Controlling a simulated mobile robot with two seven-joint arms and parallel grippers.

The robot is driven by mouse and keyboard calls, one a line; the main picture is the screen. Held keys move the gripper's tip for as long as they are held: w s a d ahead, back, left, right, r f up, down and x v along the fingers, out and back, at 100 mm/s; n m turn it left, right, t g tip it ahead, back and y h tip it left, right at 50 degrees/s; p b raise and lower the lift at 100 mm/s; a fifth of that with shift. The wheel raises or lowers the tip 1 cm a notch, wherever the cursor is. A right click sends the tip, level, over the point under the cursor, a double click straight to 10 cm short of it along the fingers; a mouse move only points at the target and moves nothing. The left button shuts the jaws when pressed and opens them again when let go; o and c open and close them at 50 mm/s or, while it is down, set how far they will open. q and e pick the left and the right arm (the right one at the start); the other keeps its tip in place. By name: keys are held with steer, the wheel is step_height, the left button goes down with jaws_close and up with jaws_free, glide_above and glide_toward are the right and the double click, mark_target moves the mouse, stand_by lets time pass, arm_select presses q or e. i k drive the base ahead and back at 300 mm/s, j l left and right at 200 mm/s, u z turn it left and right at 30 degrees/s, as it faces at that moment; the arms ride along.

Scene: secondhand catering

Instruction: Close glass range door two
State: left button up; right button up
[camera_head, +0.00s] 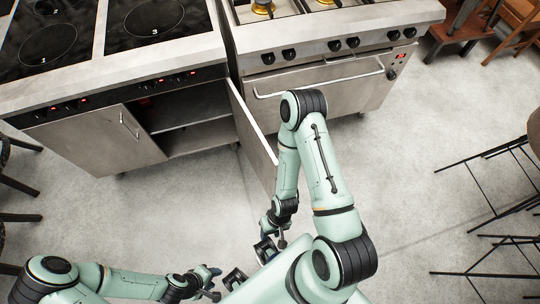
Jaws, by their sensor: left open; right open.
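The glass-topped range (110,85) stands at the upper left with a dark glass cooktop and metal front. Its right-hand door (257,152) stands wide open, hinged on the right and projecting toward me. The dark cupboard interior (190,115) is exposed. The left-hand door (92,140) is shut and has a vertical handle. My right gripper (271,240) is open and empty, low near the door's free edge; I cannot tell whether my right arm touches the door. My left gripper (212,283) is open and empty at the bottom, apart from the range.
A gas range (325,85) with a shut oven door and bar handle stands to the right of the open door. Stools with thin black legs (495,200) are at the right, others at the left edge. The floor (150,215) before the range is clear.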

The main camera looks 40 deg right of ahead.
mark_target(262, 160)
steer(key=k+l, duration=0.15)
steer(key=l, duration=0.2)
steer(key=k+l+u, duration=0.1)
steer(key=l, duration=0.2)
steer(key=k+l+u, duration=0.1)
steer(key=k+l, duration=0.15)
steer(key=l, duration=0.55)
steer(key=k+l, duration=0.1)
steer(key=l, duration=0.45)
steer(key=i+u, duration=0.05)
